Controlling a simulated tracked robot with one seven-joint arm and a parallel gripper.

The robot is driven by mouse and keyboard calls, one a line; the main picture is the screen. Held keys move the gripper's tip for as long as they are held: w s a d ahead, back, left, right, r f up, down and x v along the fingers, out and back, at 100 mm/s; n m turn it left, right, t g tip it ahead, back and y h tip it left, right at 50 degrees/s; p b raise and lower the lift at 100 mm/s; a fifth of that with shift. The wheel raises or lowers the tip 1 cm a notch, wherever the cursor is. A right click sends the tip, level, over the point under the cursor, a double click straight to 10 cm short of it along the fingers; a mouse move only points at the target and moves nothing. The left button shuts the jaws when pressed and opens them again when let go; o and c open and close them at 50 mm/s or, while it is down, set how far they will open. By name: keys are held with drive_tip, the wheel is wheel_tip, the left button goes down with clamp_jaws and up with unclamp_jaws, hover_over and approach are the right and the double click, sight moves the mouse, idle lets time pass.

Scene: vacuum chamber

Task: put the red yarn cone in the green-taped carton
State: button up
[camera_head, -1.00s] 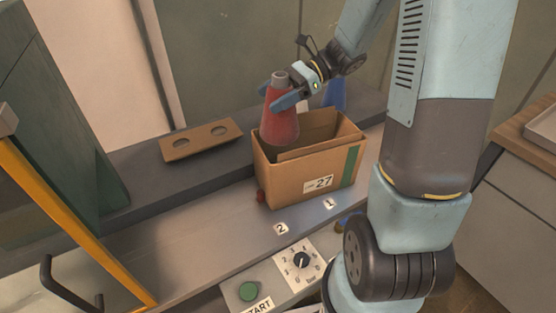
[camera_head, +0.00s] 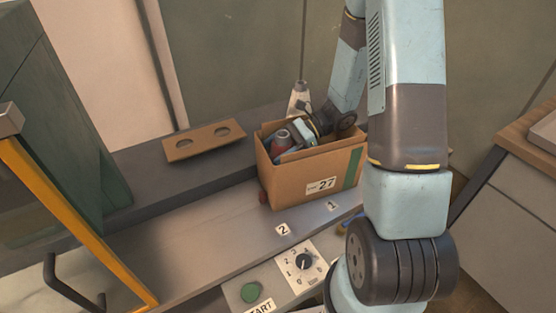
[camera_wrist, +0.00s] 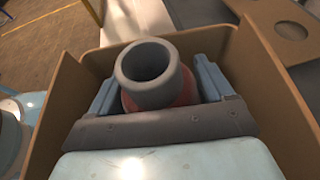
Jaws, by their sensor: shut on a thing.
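The red yarn cone (camera_head: 280,145) is down inside the green-taped carton (camera_head: 310,184), with its grey top tube showing near the left side. In the wrist view the cone's grey tube (camera_wrist: 147,72) points up at the camera, with a little red below it. My gripper (camera_head: 288,146) reaches into the carton and is shut on the cone; its blue fingers lie on both sides of the cone in the wrist view (camera_wrist: 158,88). The carton stands open on the bench, marked 27, with a green tape strip at its right. The cone's base is hidden.
A brown board with two holes (camera_head: 204,140) lies on the ledge left of the carton. A pale cone-shaped thing (camera_head: 299,98) stands behind the carton. A dial panel (camera_head: 302,262) and green button (camera_head: 250,292) are in front.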

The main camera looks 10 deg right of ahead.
drive_tip(key=shift+f, duration=2.05)
drive_tip(key=o, duration=1.7)
drive_tip(key=shift+d, duration=0.15)
drive_tip(key=v, duration=1.1)
drive_tip(key=shift+d+r, duration=0.25)
drive_tip(key=shift+d, duration=0.1)
